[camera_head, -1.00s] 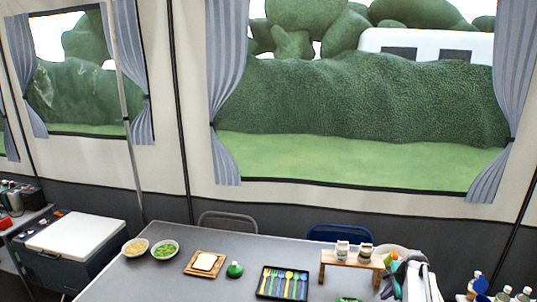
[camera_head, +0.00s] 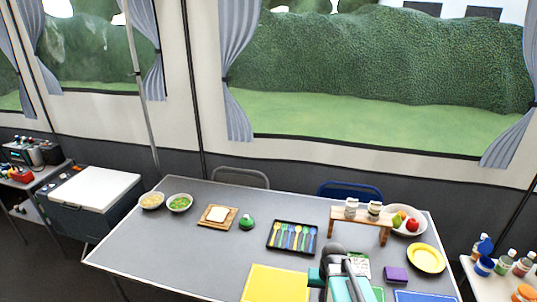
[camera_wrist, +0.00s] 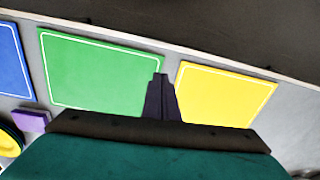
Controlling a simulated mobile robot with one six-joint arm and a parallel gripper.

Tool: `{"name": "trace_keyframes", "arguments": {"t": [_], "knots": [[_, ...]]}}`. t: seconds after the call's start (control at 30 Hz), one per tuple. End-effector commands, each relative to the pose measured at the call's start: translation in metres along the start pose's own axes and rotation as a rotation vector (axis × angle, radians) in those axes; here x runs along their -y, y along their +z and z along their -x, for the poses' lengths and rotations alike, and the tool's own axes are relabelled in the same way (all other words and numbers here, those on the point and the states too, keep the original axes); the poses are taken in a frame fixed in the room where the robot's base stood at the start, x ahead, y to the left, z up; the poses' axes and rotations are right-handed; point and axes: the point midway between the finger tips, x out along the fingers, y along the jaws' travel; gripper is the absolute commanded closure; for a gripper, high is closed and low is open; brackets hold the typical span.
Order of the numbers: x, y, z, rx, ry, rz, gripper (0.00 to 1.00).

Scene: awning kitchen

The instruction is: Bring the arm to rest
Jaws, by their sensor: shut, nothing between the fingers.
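My gripper (camera_wrist: 160,82) shows in the wrist view as dark narrow fingers, closed together with nothing between them. It shows over the table's edge area, between a green mat (camera_wrist: 95,75) and a yellow mat (camera_wrist: 222,95). Its height above the table cannot be told. In the head view my teal and grey arm (camera_head: 338,278) is at the bottom centre, over the near part of the table; the fingertips are not clear there.
The grey table (camera_head: 170,245) holds two food bowls, a board, a green item (camera_head: 247,222), a cutlery tray (camera_head: 292,237), a wooden stand (camera_head: 350,217), a fruit bowl, a yellow plate (camera_head: 426,258) and a purple block (camera_head: 396,274). Bottles (camera_head: 503,262) stand on a right-hand side table.

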Motion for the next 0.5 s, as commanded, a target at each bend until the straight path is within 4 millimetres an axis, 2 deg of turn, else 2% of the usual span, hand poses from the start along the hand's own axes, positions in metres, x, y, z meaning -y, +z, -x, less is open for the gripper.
{"name": "trace_keyframes", "arguments": {"t": [0.03,0.17,0.5], "knots": [[0.005,0.01,0.0,0.006,0.006,0.045,1.0],[0.016,0.028,0.0,0.021,0.024,0.156,1.0],[0.007,0.063,-0.067,0.106,0.03,0.151,1.0]]}}
